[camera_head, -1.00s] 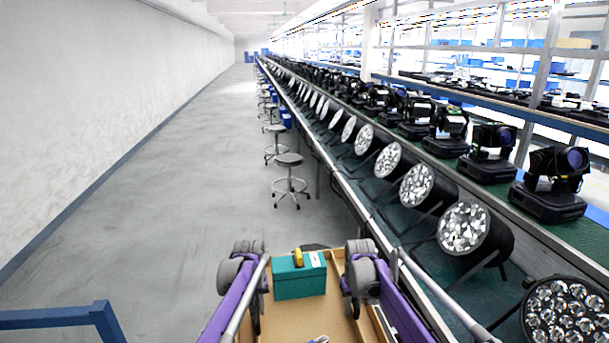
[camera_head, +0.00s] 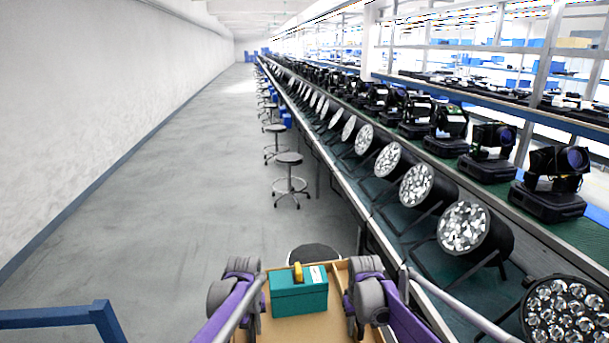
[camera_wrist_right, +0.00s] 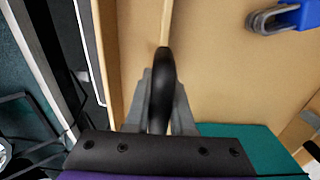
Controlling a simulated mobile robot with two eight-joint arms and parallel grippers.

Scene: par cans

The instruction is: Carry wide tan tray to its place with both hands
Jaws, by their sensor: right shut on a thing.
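The wide tan tray (camera_head: 308,329) is at the bottom middle of the head view, between my two arms. A teal box (camera_head: 299,298) with a yellow part on top sits in it. My right gripper (camera_wrist_right: 160,85) is shut at the tray's side wall, with a black rounded piece, apparently a handle, between its fingers. In the head view my right gripper (camera_head: 358,318) is at the tray's right side. My left gripper (camera_head: 250,318) is at the left side; its fingertips are mostly hidden. The right wrist view shows the tray's inside (camera_wrist_right: 225,75) and a blue-and-grey item (camera_wrist_right: 288,17).
A long green-topped line with round stage lights (camera_head: 465,228) runs along my right, close to the right arm. Stools (camera_head: 289,178) stand along it, and a dark round seat (camera_head: 315,253) is just beyond the tray. A blue rail (camera_head: 60,317) is at lower left. The left floor is clear.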

